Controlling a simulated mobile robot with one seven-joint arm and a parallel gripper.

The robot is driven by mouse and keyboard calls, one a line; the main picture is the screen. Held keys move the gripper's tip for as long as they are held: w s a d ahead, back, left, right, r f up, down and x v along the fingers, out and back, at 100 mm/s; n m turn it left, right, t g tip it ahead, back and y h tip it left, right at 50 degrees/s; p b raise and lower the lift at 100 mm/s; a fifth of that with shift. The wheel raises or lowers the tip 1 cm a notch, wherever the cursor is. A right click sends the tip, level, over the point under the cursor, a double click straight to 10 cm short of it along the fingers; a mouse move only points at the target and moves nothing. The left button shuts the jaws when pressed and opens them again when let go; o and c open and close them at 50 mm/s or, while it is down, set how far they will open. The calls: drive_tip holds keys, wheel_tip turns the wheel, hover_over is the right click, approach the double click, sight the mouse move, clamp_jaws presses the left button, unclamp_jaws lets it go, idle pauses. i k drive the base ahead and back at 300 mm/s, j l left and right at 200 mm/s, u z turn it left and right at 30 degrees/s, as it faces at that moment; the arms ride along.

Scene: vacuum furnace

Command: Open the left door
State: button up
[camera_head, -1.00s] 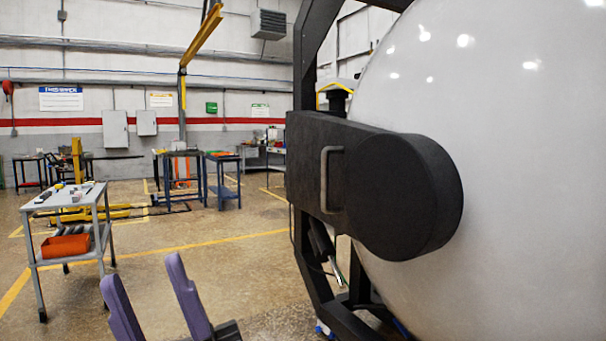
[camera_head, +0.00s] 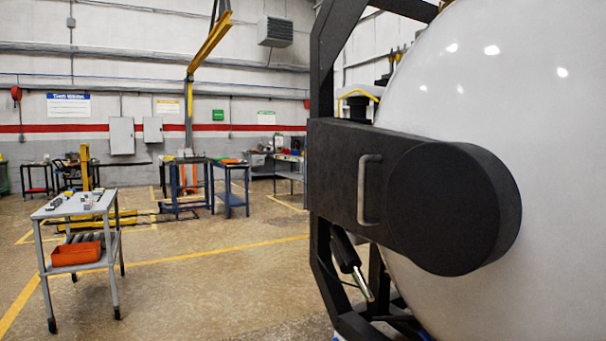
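The left door is a large white dome (camera_head: 540,120) filling the right side of the view, carried by a black arm-like bracket (camera_head: 333,170) that ends in a round black hub (camera_head: 455,208). A grey metal handle (camera_head: 369,190) stands upright on the front face of the bracket. A black frame (camera_head: 322,75) stands behind the bracket. My gripper is not in this view, and nothing touches the handle.
A grey cart (camera_head: 75,208) with an orange bin (camera_head: 77,254) stands at the left. Blue tables (camera_head: 230,185) and a yellow hoist (camera_head: 207,48) are farther back. The floor (camera_head: 220,290) between the cart and the frame is clear.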

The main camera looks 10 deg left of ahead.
sight(477, 180)
drive_tip(key=i+l, duration=0.1)
drive_tip(key=i, duration=0.4)
drive_tip(key=i+l, duration=0.1)
drive_tip(key=i, duration=0.4)
